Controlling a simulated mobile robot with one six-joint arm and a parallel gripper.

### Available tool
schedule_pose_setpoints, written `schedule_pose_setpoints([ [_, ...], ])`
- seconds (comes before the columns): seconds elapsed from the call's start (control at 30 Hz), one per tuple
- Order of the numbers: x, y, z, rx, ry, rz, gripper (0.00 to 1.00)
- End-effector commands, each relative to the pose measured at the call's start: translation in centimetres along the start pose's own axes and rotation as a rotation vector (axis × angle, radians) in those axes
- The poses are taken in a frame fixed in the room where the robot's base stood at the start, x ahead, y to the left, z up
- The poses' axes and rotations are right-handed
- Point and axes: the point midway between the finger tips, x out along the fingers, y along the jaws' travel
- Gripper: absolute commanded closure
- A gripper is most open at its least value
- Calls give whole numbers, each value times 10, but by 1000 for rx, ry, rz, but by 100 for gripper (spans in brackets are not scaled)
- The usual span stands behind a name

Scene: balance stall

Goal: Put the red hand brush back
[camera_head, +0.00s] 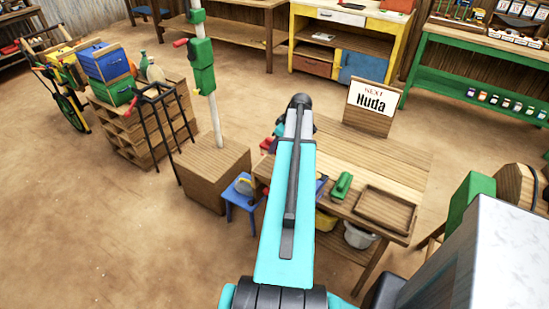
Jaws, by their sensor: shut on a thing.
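A small red thing (268,144) shows just left of my teal arm, near the left end of the wooden table (385,160). It may be the red hand brush, but most of it is hidden and I cannot tell whether it is held or resting. My arm reaches forward over the table and covers its left part. My gripper is hidden behind the arm. A green brush-like block (342,186) lies on the table right of the arm. A dark blue thing (321,184) lies beside it, partly covered by the arm.
A blue stool (240,196) with a yellow-and-grey item stands left. A wooden box with a pole (212,165) stands behind the stool.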

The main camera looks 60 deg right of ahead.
Motion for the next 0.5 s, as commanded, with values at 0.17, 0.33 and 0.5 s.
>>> schedule_pose_setpoints([
  [0.17, 16, 0, 7, 0, 0, 0, 81],
  [0.33, 23, 0, 10, 0, 0, 0, 81],
  [0.5, 23, 0, 10, 0, 1, 1, 81],
])
